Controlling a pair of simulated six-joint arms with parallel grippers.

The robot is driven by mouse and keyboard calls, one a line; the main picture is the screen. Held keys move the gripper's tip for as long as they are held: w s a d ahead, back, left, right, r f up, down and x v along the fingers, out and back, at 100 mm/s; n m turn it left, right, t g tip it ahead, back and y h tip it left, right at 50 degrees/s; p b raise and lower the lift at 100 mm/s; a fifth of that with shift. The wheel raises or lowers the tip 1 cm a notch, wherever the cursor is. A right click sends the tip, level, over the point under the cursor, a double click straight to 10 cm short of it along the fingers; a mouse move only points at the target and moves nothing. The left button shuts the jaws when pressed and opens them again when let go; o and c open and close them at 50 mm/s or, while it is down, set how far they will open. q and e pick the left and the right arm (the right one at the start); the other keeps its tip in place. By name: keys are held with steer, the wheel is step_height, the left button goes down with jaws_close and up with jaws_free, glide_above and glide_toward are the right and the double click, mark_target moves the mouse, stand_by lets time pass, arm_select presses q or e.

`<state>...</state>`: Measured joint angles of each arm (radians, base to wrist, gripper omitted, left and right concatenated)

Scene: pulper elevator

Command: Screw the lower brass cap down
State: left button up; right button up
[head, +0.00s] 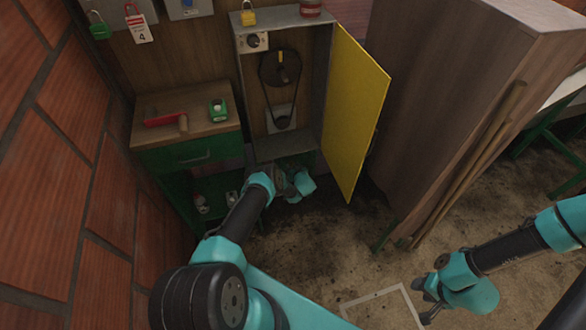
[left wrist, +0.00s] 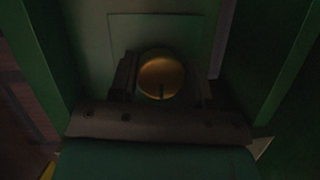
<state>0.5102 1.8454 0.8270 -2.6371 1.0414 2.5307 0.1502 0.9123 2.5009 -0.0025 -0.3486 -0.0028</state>
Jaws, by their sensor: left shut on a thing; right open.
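The round lower brass cap (left wrist: 161,76) shows in the left wrist view, on a green panel inside a dim recess. My left gripper (left wrist: 160,84) has one finger on each side of the cap and is shut on it. In the head view my left gripper (head: 290,178) is low, beneath the open cabinet, and its fingers and the cap are hidden there. My right gripper (head: 429,305) is open and empty, low at the right above the floor.
A yellow door (head: 352,110) stands open right of the belt cabinet (head: 262,148). A green bench (head: 188,155) with a red tool (head: 163,120) stands left. A tall wooden cabinet (head: 440,90) with leaning poles (head: 470,165) is at right. Green walls flank the cap.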

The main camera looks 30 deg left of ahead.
arm_select(q)
steer(key=c, duration=0.3)
steer(key=m+g+y, duration=0.1)
steer(key=m, duration=0.1)
steer(key=shift+f+m+y, duration=0.1)
steer(key=shift+m+y, duration=0.2)
steer(key=shift+m+g+y, duration=0.3)
steer(key=shift+m+y, duration=0.1)
steer(key=shift+m, duration=0.7)
steer(key=o, duration=0.9)
